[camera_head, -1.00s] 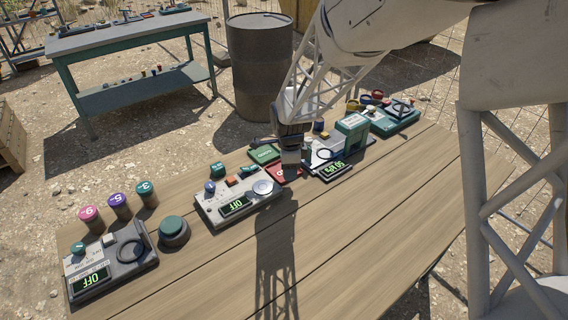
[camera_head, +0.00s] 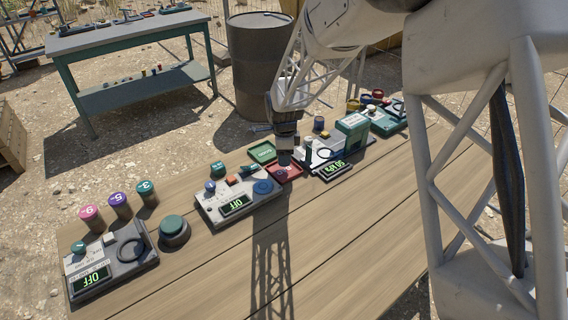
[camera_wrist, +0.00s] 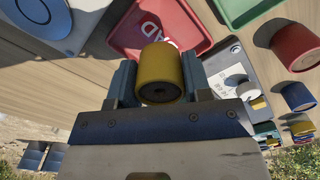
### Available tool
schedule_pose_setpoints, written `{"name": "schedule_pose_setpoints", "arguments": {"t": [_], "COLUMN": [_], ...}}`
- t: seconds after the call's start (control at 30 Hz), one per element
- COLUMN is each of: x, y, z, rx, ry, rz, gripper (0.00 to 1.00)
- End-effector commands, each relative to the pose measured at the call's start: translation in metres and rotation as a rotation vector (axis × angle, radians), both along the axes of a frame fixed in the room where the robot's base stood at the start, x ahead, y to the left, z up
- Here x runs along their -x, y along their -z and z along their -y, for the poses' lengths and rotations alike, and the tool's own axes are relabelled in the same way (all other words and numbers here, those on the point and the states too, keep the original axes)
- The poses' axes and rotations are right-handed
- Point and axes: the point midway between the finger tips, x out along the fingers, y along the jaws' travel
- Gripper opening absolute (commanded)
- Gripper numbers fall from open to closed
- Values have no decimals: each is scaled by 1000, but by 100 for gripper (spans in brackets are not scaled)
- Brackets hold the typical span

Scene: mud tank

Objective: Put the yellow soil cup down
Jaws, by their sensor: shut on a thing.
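The yellow soil cup (camera_wrist: 160,72) is between the two fingers of my gripper (camera_wrist: 157,82) in the wrist view. My gripper is shut on it. A red tray (camera_wrist: 125,35) with partly hidden white lettering lies just beyond the cup; the cup overlaps its edge in this view, and I cannot tell whether they touch. In the head view my gripper (camera_head: 285,158) is at the red tray (camera_head: 292,175), and the cup is not clearly visible there.
A green tray (camera_head: 262,151) lies beside the red one. An instrument with a round blue plate (camera_head: 262,187) and an OFF display stands to the left. A green-boxed device (camera_head: 352,131) and several colored cups stand to the right. The front of the wooden table is clear.

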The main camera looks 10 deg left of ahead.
Motion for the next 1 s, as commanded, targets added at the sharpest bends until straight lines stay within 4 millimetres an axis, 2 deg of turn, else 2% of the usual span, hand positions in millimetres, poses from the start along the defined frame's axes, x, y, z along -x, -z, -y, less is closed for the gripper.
{"name": "schedule_pose_setpoints", "arguments": {"t": [0.4,0.87,0.9,0.97,1.0], "x": [0,0,0,0,0], "y": [33,38,38,38,38], "z": [0,0,0,0,0], "rx": [0,0,0,0,0], "ry": [0,0,0,0,0], "rz": [0,0,0,0,0], "gripper": [16,16,48,56,56]}}
